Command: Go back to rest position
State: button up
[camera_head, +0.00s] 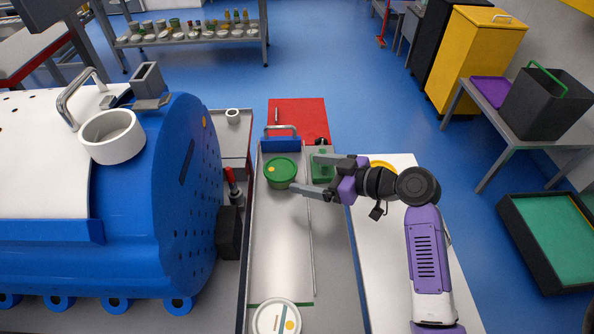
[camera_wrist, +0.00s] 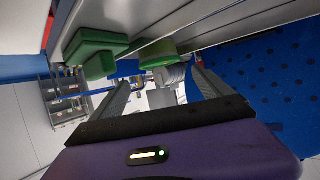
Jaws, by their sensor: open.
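My gripper (camera_head: 304,172) is open and empty, its fingers pointing left over the metal tray from the purple and white arm. A round green tub (camera_head: 280,172) sits at the far end of the tray's left lane, just left of the fingertips. I cannot tell whether the lower finger touches it. A green block-like piece (camera_head: 322,171) is in the right lane, partly behind the fingers. In the wrist view, both fingers (camera_wrist: 160,92) are apart with nothing held between them. Two green items show beyond them, a boxy one (camera_wrist: 97,50) and a smaller rounded one (camera_wrist: 158,55).
The metal tray (camera_head: 262,245) has a thin divider and a blue far end (camera_head: 281,144). A white-lidded tub (camera_head: 276,318) stands near its close end. A large blue drum machine (camera_head: 185,200) is at left. A white tabletop (camera_head: 385,270) lies under my arm.

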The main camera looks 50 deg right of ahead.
jog(key=shift+s+d+r, duration=0.1)
jog(key=shift+s+r, duration=0.2)
jog(key=shift+s, duration=0.25)
jog(key=d+m+h, duration=0.1)
jog(key=d+r+m+h, duration=0.1)
jog(key=d, duration=0.1)
jog(key=w+d+r+m+t+h, duration=0.1)
jog(key=shift+d+r, duration=0.15)
jog(key=shift+d, duration=0.25)
jog(key=shift+s+d+r+m+h, duration=0.1)
jog(key=shift+s+d+m+h, duration=0.3)
jog(key=shift+d+m+h, duration=0.4)
jog(key=s+a+n+y, duration=0.2)
jog(key=s+a, duration=2.3)
jog(key=s, duration=0.1)
jog(key=shift+a+r+t, duration=0.15)
jog(key=shift+a+t, duration=0.15)
